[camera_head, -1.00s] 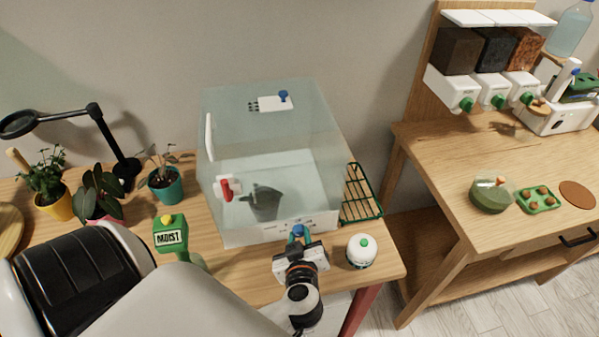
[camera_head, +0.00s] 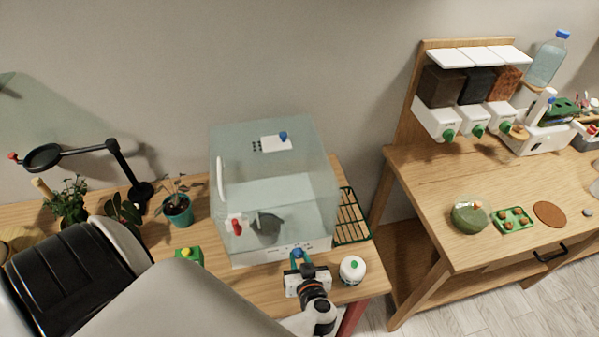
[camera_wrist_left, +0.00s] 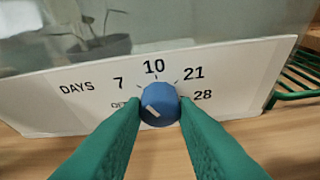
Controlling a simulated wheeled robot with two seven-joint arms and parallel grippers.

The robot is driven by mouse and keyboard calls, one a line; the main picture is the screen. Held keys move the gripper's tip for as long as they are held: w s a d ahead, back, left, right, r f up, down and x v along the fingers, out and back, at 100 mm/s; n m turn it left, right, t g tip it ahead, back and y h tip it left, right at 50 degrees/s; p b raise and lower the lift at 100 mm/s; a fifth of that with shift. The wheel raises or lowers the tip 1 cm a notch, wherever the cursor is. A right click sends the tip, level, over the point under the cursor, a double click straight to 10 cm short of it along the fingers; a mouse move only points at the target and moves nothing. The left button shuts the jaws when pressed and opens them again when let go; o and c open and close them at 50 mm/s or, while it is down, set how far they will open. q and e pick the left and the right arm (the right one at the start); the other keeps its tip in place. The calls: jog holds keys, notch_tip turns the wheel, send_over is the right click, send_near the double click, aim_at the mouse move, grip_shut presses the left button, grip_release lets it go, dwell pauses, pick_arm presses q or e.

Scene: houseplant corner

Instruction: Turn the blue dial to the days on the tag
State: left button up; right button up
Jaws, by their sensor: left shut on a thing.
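The blue dial (camera_wrist_left: 160,104) sits on the white front panel (camera_wrist_left: 60,105) of a clear box (camera_head: 285,190). Around it I read DAYS, 7, 10, 21 and 28, with a partly covered OFF at left. The dial's white mark lies on its left part, on the OFF side. My left gripper (camera_wrist_left: 160,112) is shut on the dial, one green finger on each side. In the head view the left gripper (camera_head: 300,256) is at the box's front, with the dial mostly hidden. I cannot make out a tag with days. My right gripper is not in view.
A white round pot with a green knob (camera_head: 352,269) stands just right of the gripper. A green wire rack (camera_head: 352,215) is beside the box. Potted plants (camera_head: 176,205) and a magnifier lamp (camera_head: 118,160) stand left. Another blue knob (camera_head: 283,136) is on the box top.

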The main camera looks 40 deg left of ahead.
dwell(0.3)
pick_arm(q)
jog(key=o, duration=1)
jog(key=shift+d, duration=0.1)
jog(key=b+v, duration=0.1)
jog(key=v, duration=0.5)
jog(key=shift+s+d+b, duration=0.25)
jog(key=shift+d+b, duration=0.05)
jog(key=shift+s+d+r, duration=0.15)
jog(key=shift+d+r, duration=0.05)
jog(key=shift+r, duration=0.05)
